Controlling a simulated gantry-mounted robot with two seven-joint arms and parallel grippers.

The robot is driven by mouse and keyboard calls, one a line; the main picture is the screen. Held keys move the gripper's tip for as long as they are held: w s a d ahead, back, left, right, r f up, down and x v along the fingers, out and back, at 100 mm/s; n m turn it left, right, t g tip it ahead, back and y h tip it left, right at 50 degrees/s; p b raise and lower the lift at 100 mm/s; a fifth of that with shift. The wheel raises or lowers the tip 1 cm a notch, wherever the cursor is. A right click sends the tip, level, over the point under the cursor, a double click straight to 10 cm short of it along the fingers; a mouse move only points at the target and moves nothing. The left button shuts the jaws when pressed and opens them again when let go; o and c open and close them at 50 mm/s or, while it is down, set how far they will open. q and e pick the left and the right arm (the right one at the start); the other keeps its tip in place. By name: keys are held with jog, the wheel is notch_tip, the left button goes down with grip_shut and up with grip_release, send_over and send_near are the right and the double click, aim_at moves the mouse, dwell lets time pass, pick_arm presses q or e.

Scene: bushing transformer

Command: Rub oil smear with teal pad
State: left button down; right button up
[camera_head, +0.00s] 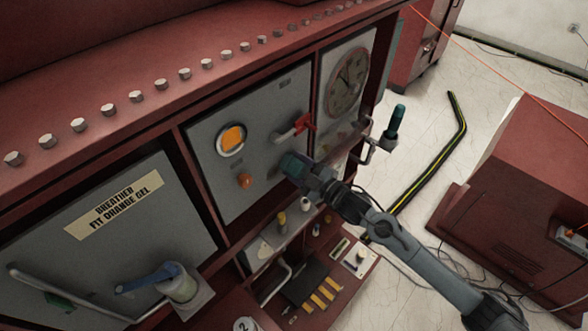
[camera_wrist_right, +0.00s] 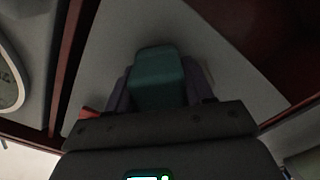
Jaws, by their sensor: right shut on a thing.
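My right gripper (camera_head: 303,171) reaches in from the lower right to the grey panel (camera_head: 215,180) in the red cabinet. It is shut on the teal pad (camera_head: 291,164), whose front faces the panel. In the right wrist view the teal pad (camera_wrist_right: 160,78) sits between the two fingers, with the grey panel behind it. I cannot tell whether the pad touches the panel. I cannot clearly make out the oil smear; the pad and gripper hide part of the panel. My left gripper is not in view.
A red lever (camera_head: 301,124) sticks out just above the pad. A round dial (camera_head: 347,83) is at upper right. A shelf (camera_head: 325,285) with small items lies below.

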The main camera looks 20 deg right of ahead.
aim_at(289, 173)
jog(key=d, duration=0.1)
jog(key=w+d, duration=0.1)
jog(key=d, duration=0.1)
jog(key=shift+w+d, duration=0.2)
jog(key=shift+s+a, duration=0.1)
jog(key=shift+a, duration=0.05)
jog(key=shift+s+a+p, duration=0.35)
jog(key=shift+a+p, duration=0.05)
jog(key=shift+a, duration=0.4)
jog(key=shift+s+a+p, duration=0.3)
jog(key=shift+a+p, duration=0.05)
jog(key=shift+a, duration=0.45)
jog(key=shift+s+a+r+p, duration=0.1)
jog(key=shift+s+a+p, duration=0.2)
jog(key=shift+a, duration=0.4)
jog(key=shift+s+a+p, duration=0.2)
jog(key=shift+s+a, duration=0.05)
jog(key=shift+a, duration=0.4)
jog(key=shift+s+a+p, duration=0.15)
jog(key=shift+s+a, duration=0.15)
jog(key=shift+a, duration=0.45)
jog(key=shift+s+a+p, duration=0.15)
jog(key=shift+s+a, duration=0.1)
jog(key=shift+a, duration=0.45)
jog(key=shift+s+a+p, duration=0.15)
jog(key=shift+s+a, duration=0.15)
jog(key=shift+a, duration=0.45)
